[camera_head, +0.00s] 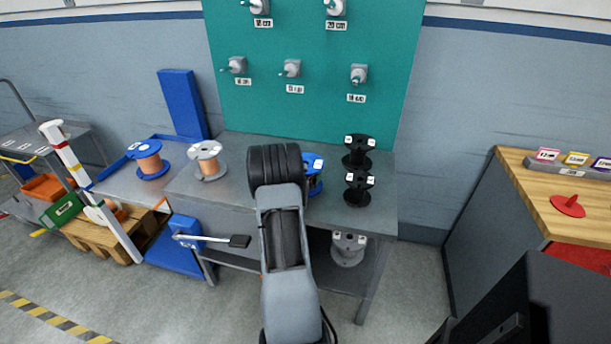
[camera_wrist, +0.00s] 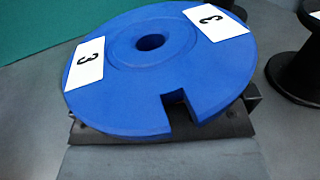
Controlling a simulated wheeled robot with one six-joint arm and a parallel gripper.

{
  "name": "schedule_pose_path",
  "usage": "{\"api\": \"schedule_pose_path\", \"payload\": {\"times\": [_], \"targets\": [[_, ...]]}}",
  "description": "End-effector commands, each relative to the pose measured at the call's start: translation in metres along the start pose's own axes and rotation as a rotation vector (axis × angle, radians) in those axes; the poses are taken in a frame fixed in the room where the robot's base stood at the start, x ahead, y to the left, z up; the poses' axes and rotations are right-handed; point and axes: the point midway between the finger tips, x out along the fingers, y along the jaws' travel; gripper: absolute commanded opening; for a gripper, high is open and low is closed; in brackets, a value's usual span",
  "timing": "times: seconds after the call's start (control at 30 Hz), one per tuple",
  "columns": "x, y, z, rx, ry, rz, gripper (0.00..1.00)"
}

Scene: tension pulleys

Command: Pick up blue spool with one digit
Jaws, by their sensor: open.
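A blue spool (camera_wrist: 150,75) fills the middle of the wrist view, its top flange facing the camera. It has a centre hole, a notch in the near rim and two white labels, each reading a single digit 3. My gripper (camera_wrist: 165,138) is open at the near side of this spool, its dark parts partly hidden under the flange; contact cannot be told. In the head view this blue spool (camera_head: 314,168) is partly hidden behind my arm. Another blue spool (camera_head: 149,158), wound with copper, stands at the left; its label is too small to read.
A white spool (camera_head: 207,158) stands left of my arm on the grey bench (camera_head: 228,188). Two black spools (camera_head: 358,150) (camera_head: 358,188) stand close on the right; one edge shows in the wrist view (camera_wrist: 298,65). A teal board (camera_head: 310,110) rises behind.

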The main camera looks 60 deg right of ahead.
Motion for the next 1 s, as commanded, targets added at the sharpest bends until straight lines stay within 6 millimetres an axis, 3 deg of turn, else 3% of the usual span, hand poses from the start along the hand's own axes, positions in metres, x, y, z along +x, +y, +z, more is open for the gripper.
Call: {"api": "schedule_pose_path", "payload": {"times": [0.37, 1.0], "targets": [[0.0075, -0.0001, -0.0001, 0.000, 0.001, 0.000, 0.99], [0.0072, -0.0001, 0.0000, 0.000, 0.001, 0.000, 0.38]]}}
